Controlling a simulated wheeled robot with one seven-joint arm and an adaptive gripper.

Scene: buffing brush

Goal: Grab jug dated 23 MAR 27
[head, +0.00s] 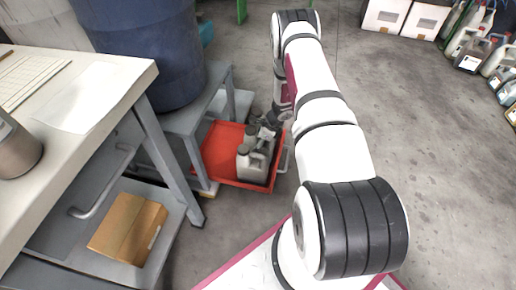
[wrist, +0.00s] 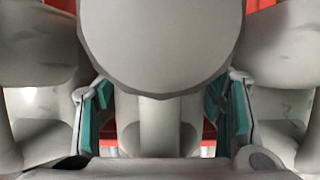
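Grey jugs stand together in a red tray (head: 222,150) on the floor. The nearest jug (head: 252,168) shows a dark cap; others behind it are partly hidden by my arm. No date is readable in either view. In the wrist view a large round grey cap (wrist: 160,45) fills the top middle, with a narrow grey part, apparently a jug handle (wrist: 160,125), below it. My gripper (wrist: 162,112) is open, its teal-padded fingers on either side of that part with gaps showing. In the head view my gripper is small and mostly hidden among the jugs.
Neighbouring jugs crowd both fingers, left (wrist: 35,115) and right (wrist: 285,115). A blue drum (head: 150,50) stands on a grey stand left of the tray. A workbench (head: 120,85) with a cardboard box (head: 128,228) below is at left.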

